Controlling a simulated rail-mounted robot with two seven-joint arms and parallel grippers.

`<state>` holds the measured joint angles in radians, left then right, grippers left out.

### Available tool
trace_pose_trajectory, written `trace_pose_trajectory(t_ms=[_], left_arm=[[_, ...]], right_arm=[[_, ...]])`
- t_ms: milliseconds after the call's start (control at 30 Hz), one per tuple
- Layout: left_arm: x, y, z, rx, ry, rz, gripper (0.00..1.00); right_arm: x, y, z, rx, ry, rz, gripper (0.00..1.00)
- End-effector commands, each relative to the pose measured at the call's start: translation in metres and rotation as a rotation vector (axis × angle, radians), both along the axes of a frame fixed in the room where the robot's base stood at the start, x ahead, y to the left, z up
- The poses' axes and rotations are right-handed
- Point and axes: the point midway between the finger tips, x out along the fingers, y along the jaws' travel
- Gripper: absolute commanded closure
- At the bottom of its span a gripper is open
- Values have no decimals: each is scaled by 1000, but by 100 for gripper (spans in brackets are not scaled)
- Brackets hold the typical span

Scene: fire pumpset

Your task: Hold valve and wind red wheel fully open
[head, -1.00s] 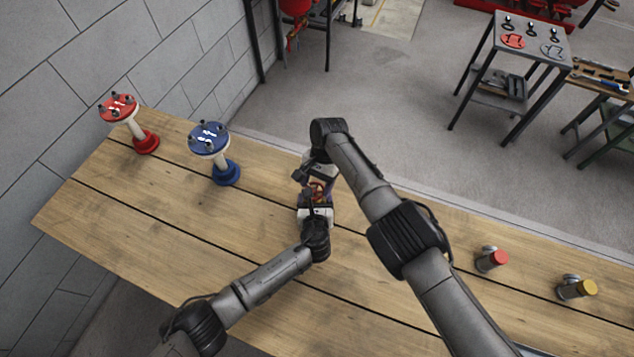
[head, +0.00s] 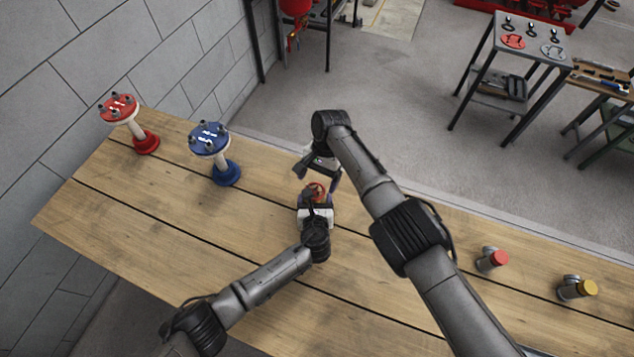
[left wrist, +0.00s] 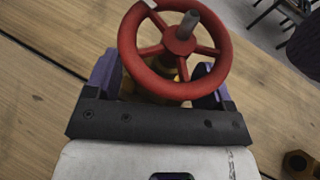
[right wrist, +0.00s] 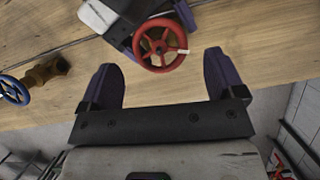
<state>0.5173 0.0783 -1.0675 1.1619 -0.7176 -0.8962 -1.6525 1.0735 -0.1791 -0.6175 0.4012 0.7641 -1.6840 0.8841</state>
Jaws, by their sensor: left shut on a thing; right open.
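The valve's red wheel (left wrist: 174,50) shows large in the left wrist view, with a grey stem at its hub and a yellowish brass body (left wrist: 150,88) below. My left gripper (left wrist: 160,95) is shut on the valve body under the wheel, at the table. In the head view the red wheel (head: 316,190) shows just beyond my left gripper (head: 315,208). My right gripper (head: 318,174) is open and empty, above and beyond the wheel. In the right wrist view the red wheel (right wrist: 160,45) lies ahead of the open fingers of my right gripper (right wrist: 163,85), apart from them.
A second brass valve with a blue wheel (right wrist: 14,90) lies on the wooden table (head: 130,210). A red-topped stand (head: 119,108) and a blue-topped stand (head: 209,138) are at the left. Red-capped (head: 492,260) and yellow-capped (head: 577,288) fittings are at the right.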

Motion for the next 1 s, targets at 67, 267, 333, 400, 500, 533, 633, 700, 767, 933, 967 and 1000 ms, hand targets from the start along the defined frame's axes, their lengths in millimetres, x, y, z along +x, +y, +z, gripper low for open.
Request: trace_pose_trajectory(t_ms=[67,267,333,400,500,533,633,700,767,933,967,1000], left_arm=[[1,-1,2,-1,-3,-1,69],[1,-1,1,-1,-2,-1,69],[1,-1,1,-1,-2,-1,69],[1,-1,1,-1,-2,-1,69],[1,0,1,-1,-2,-1,69],[1,0,1,-1,-2,-1,69],[1,0,1,-1,-2,-1,69],[1,0,1,-1,-2,-1,69],[1,0,1,-1,-2,-1,69],[1,0,1,-1,-2,-1,69],[1,0,1,-1,-2,-1,69],[1,0,1,-1,-2,-1,69]], right_arm=[[6,-3,15,0,-4,-1,12],[18,-10,50,0,-2,-2,12],[22,-12,60,1,-3,-1,12],[25,-14,70,0,-1,0,12],[29,-16,80,0,-1,0,12],[30,-17,82,0,0,-1,12],[32,-18,88,-2,0,-1,12],[33,-18,90,-2,0,-1,12],[33,-19,91,-1,1,-1,12],[33,-19,91,0,1,0,12],[33,-19,91,-1,0,0,12],[33,-19,91,-1,0,0,12]])
